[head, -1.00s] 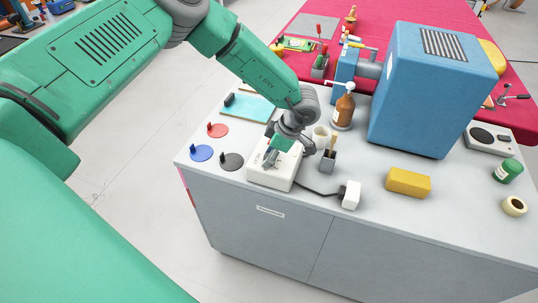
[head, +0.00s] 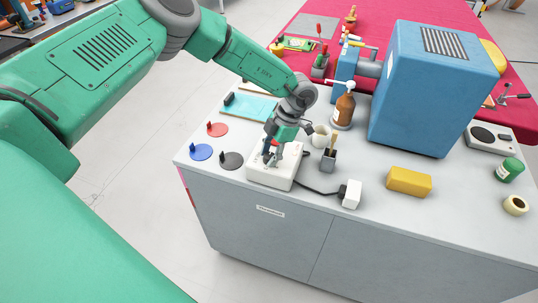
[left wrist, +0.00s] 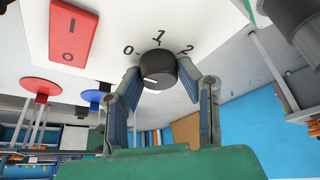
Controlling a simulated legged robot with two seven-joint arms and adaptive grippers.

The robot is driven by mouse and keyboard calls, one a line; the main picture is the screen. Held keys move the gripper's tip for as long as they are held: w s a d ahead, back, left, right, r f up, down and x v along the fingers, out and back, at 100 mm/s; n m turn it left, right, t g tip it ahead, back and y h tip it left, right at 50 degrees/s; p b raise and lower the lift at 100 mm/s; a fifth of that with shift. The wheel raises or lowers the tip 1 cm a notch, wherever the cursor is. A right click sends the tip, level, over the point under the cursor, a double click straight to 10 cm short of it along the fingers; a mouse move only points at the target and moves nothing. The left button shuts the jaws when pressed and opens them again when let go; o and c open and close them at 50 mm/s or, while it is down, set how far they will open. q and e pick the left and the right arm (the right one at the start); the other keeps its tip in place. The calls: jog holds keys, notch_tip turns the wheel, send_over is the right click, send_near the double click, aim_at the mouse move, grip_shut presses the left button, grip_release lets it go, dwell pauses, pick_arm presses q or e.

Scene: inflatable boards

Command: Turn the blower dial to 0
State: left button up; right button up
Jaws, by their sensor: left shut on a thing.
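The white blower box (head: 262,176) sits near the front left of the grey bench. Its black dial (left wrist: 158,70) shows in the left wrist view, with the marks 0 (left wrist: 128,50), 1 (left wrist: 159,37) and 2 (left wrist: 187,49) around its far side. The white line on the dial points left, on the 0 side; I cannot tell if it lines up exactly. My left gripper (head: 270,160) is over the box, and in the left wrist view its two fingers (left wrist: 165,85) are shut on the dial from both sides. My right gripper is not in view.
A red rocker switch (left wrist: 68,33) is on the box beside the dial. A brush holder (head: 328,160), brown bottle (head: 344,112) and yellow block (head: 409,181) stand to the right.

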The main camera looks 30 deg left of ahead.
pick_arm(q)
jog(key=shift+w+r, duration=0.1)
jog(key=shift+w, duration=0.15)
jog(key=o, duration=1.1)
jog(key=shift+w, duration=0.1)
jog(key=shift+d+r, duration=0.1)
jog(key=shift+r, duration=0.05)
jog(key=v, duration=1.1)
jog(key=shift+w+r, duration=0.15)
